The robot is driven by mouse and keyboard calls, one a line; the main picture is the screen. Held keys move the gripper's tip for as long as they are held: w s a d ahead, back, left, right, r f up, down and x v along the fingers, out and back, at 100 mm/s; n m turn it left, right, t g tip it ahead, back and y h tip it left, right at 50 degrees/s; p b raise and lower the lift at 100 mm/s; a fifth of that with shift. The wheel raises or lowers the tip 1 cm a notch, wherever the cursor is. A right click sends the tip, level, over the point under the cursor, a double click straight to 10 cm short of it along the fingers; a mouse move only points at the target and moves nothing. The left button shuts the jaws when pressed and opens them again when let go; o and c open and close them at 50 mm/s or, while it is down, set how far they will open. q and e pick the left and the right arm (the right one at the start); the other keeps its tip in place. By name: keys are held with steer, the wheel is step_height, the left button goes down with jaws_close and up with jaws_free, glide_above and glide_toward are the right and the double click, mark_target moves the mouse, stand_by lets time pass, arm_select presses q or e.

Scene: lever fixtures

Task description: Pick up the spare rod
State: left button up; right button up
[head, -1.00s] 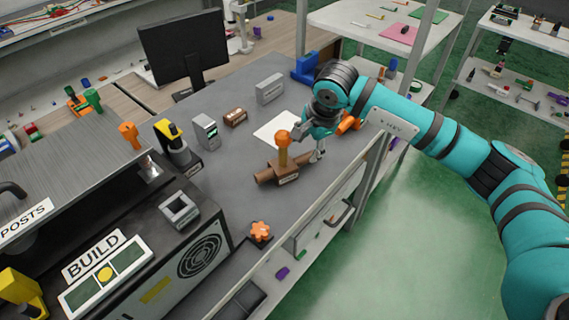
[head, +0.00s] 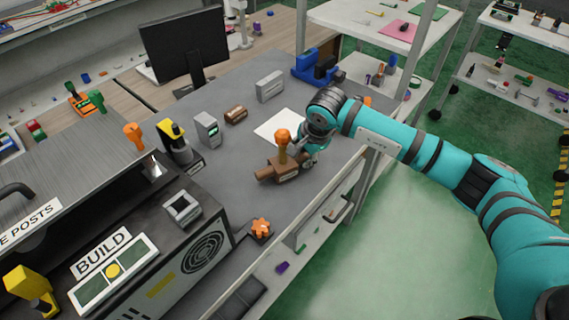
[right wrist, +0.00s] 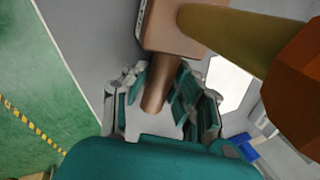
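A brown fixture block (head: 284,171) stands on the grey bench, with an upright yellow-brown lever (head: 283,153) topped by an orange knob (head: 283,136). A brown rod (head: 263,174) sticks out of the block's left side. My right gripper (head: 312,158) is at the block's right side. In the right wrist view, a brown rod end (right wrist: 158,92) projects from the block (right wrist: 172,28) between the fingers of my right gripper (right wrist: 160,82). The fingers look open, with gaps beside the rod end. I cannot tell whether this is the spare rod. My left gripper is not in view.
A labelled brown cylinder (head: 236,115), a grey box (head: 270,86) and a white sheet (head: 276,127) lie on the bench behind the fixture. A BUILD console (head: 110,255) stands at left.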

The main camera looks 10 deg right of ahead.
jaws_close()
steer(key=shift+r, duration=0.15)
